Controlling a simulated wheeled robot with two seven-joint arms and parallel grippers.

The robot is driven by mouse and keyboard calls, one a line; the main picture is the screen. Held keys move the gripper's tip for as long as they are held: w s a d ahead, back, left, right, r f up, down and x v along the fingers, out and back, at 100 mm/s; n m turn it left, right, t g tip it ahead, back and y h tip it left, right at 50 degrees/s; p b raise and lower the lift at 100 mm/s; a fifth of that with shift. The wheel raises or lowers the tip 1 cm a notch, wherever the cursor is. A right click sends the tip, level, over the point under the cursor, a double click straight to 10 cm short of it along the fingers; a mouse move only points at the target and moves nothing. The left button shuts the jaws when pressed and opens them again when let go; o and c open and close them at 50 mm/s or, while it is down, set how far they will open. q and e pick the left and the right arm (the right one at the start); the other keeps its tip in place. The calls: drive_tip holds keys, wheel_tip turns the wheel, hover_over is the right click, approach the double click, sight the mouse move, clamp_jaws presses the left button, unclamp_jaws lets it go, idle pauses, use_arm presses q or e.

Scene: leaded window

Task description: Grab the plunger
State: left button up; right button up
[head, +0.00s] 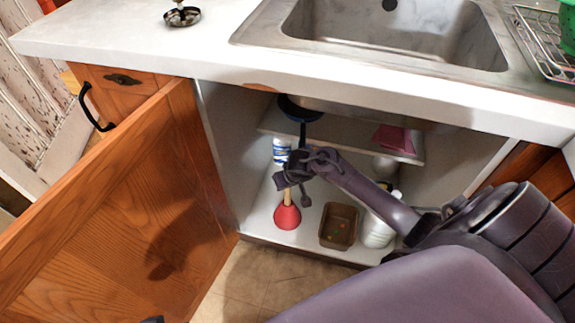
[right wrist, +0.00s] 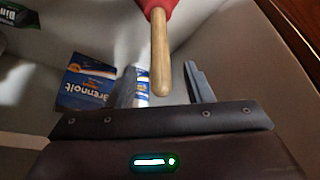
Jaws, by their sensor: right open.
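The plunger has a red rubber cup (head: 287,216) and stands upright on the floor of the open cabinet under the sink. Its light wooden handle (right wrist: 159,60) shows in the right wrist view, its end lying between my two fingers in the picture. My right gripper (head: 292,178) reaches into the cabinet at the handle's upper part, and it also shows in the right wrist view (right wrist: 162,75). Its jaws are open with gaps beside the handle. In the head view the gripper hides the handle's top. My left gripper is not clearly in view.
A brown bin (head: 339,226) and a white bottle (head: 379,229) stand right of the plunger. A pan (head: 300,110) and a pink cloth (head: 394,139) are on the shelf above. A blue box (right wrist: 84,82) lies behind. The open wooden door (head: 125,200) bounds the left.

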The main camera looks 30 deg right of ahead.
drive_tip(key=shift+f, duration=0.1)
clamp_jaws()
idle(0.3)
idle(0.4)
